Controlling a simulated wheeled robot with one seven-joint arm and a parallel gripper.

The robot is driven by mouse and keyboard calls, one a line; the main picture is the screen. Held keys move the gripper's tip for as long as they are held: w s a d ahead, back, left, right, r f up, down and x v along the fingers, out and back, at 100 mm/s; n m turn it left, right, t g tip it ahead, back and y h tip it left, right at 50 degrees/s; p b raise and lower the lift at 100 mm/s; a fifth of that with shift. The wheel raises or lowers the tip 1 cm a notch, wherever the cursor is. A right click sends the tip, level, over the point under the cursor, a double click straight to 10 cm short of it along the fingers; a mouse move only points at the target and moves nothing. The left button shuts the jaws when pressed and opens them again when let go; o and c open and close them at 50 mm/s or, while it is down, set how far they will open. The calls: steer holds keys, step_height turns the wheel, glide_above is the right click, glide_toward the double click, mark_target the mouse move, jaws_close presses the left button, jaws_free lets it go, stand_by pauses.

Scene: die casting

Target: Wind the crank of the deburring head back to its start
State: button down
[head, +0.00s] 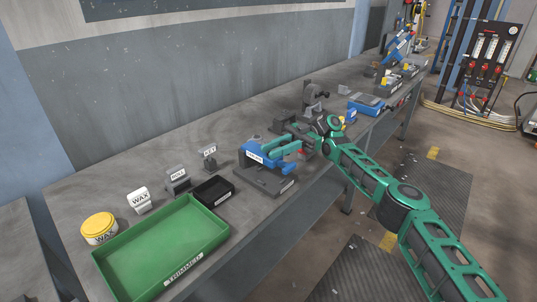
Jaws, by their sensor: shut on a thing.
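A blue unit with a white label (254,155), too small to read surely, stands on a dark grey base (266,181) at the middle of the bench; it looks like the deburring head. My green arm comes in from the lower right, and my gripper (278,148) is at the right side of this unit, low over its base. The gripper is shut on what appears to be the crank. The crank itself is mostly hidden by the fingers and wrist, so its angle cannot be told.
A green tray (104,270) labelled TRIMMED, a small black tray (222,201), a yellow-lidded wax tub (99,228) and label blocks stand left. Dark grey fixtures (314,96) and a blue box (366,104) stand behind my wrist. The bench's front edge runs below my forearm.

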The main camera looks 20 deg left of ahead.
steer(key=shift+h, duration=0.3)
steer(key=shift+w+d, duration=0.3)
stand_by(0.3)
steer(key=shift+w+d, duration=0.1)
steer(key=shift+w, duration=0.05)
steer(key=c, duration=1.5)
jaws_free()
